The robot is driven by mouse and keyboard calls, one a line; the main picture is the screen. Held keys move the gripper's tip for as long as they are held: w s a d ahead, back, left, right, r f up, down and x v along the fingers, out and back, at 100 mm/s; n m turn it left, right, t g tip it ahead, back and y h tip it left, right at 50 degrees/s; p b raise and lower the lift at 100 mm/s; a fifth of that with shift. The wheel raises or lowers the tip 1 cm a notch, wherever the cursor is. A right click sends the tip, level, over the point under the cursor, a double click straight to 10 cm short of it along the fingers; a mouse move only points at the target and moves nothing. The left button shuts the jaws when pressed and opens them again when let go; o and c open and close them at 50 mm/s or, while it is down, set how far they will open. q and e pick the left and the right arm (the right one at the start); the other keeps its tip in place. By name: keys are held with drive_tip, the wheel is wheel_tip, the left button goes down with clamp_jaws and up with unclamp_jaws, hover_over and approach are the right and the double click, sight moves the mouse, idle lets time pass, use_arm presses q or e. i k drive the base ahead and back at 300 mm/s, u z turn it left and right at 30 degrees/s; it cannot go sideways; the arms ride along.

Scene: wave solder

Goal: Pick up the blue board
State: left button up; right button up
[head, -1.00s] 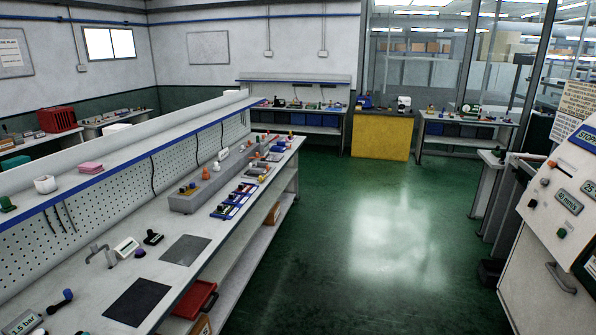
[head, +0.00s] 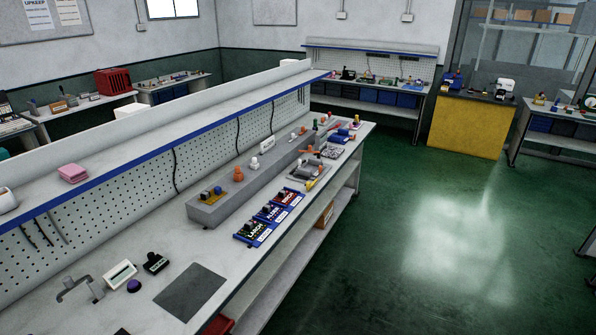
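No single item can be clearly told as the blue board at this size. A row of blue labelled pieces (head: 268,219) with dark parts on them lies near the front edge of the long workbench (head: 228,257). A small blue item (head: 339,139) lies farther along the same bench, too small to identify. Another blue object (head: 452,80) stands on the yellow cabinet (head: 466,126) at the back. Neither of my grippers is in view.
A long grey fixture (head: 222,205) with small parts runs along the bench. A dark mat (head: 190,292) and a white device (head: 120,275) lie nearer. A pegboard and blue-edged shelf back the bench. The green floor (head: 400,255) to the right is open.

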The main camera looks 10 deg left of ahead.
sight(269, 211)
drive_tip(key=u, duration=0.1)
drive_tip(key=i, duration=2)
drive_tip(key=u, duration=0.1)
